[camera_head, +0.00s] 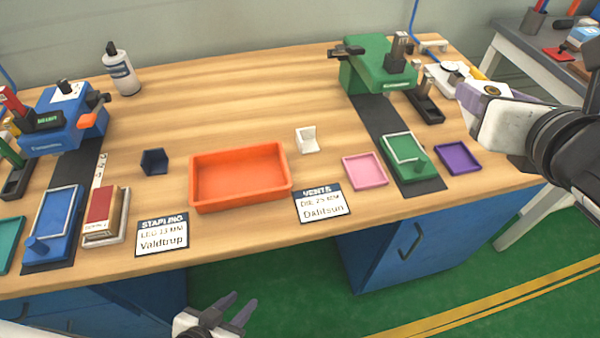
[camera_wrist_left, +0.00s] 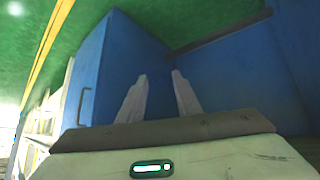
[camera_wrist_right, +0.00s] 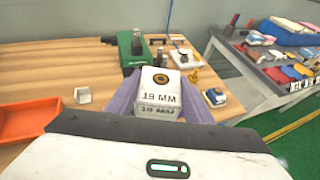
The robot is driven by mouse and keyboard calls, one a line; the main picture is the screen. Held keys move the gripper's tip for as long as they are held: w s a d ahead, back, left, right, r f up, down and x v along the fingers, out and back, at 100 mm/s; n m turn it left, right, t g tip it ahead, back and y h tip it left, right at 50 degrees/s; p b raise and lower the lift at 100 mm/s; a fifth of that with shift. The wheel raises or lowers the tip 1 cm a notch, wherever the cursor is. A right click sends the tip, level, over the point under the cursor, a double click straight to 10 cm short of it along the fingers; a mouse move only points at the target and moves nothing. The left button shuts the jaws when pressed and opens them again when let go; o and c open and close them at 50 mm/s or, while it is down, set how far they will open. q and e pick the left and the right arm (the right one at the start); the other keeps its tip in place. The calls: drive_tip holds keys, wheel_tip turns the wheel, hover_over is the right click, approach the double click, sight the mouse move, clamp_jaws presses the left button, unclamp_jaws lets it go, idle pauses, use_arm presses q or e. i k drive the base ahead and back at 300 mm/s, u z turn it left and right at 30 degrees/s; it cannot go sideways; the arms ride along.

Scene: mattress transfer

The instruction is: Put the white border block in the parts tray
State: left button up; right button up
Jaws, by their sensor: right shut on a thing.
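My right gripper (camera_wrist_right: 158,84) is shut on a white block (camera_wrist_right: 160,100) marked "19 MM", with a dark ring on its top face. The orange tray (camera_head: 240,205) lies empty at the table's middle. A small white corner-shaped block (camera_head: 308,146) stands on the table right of the tray. My left gripper (camera_head: 232,308) is open and empty, low in front of the table; its fingers also show in the left wrist view (camera_wrist_left: 158,80).
A green machine (camera_head: 375,70) stands at the back right and a blue machine (camera_head: 65,118) at the left. A pink tray (camera_head: 365,172), a purple tray (camera_head: 458,158) and label cards (camera_head: 322,203) lie along the front. The table's middle back is clear.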

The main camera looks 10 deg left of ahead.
sight(234, 182)
drive_tip(key=z, duration=0.55)
drive_tip(key=k, duration=1)
drive_tip(key=u, duration=1.7)
drive_tip(key=i, duration=0.5)
